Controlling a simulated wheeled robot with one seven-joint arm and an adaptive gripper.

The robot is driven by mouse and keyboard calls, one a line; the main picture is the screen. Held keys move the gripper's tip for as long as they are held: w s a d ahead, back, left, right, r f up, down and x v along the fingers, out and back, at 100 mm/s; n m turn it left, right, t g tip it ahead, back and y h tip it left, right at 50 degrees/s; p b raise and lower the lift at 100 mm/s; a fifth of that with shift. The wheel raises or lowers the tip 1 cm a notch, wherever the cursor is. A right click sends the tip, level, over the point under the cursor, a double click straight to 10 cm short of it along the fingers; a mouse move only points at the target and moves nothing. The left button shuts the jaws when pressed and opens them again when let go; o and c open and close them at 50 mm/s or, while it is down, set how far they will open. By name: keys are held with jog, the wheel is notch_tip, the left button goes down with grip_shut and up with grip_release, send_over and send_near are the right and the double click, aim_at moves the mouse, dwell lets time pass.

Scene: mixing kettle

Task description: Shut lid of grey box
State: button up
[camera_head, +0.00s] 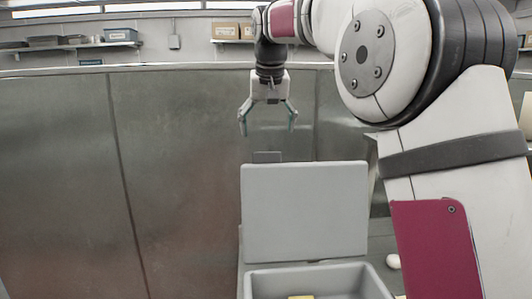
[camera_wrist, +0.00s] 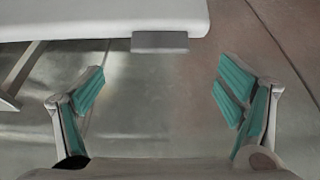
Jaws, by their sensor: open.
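The grey box (camera_head: 318,267) stands low in the head view, cut off by the bottom edge. Its grey lid (camera_head: 304,212) stands open, upright behind the box. My gripper (camera_head: 267,128) is open and empty, above and behind the lid's top edge and apart from it. In the wrist view my gripper (camera_wrist: 158,100) has its two teal-padded fingers wide apart with nothing between them. A pale panel with a small grey tab (camera_wrist: 160,42), which looks like the lid, lies beyond the fingertips at the top.
A yellow item (camera_head: 301,297) lies inside the box. A small white rounded object (camera_head: 393,261) lies right of the box. A large metal wall (camera_head: 180,170) stands behind and left. Shelves with containers (camera_head: 117,34) are at the back.

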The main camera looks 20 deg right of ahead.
aim_at(266, 153)
jog(key=p+x, duration=0.1)
jog(key=x, duration=0.7)
jog(key=shift+w+f, duration=0.1)
jog(key=shift+f, duration=0.15)
jog(key=shift+c, duration=0.6)
jog(key=c, duration=1.6)
jog(key=shift+f, duration=0.1)
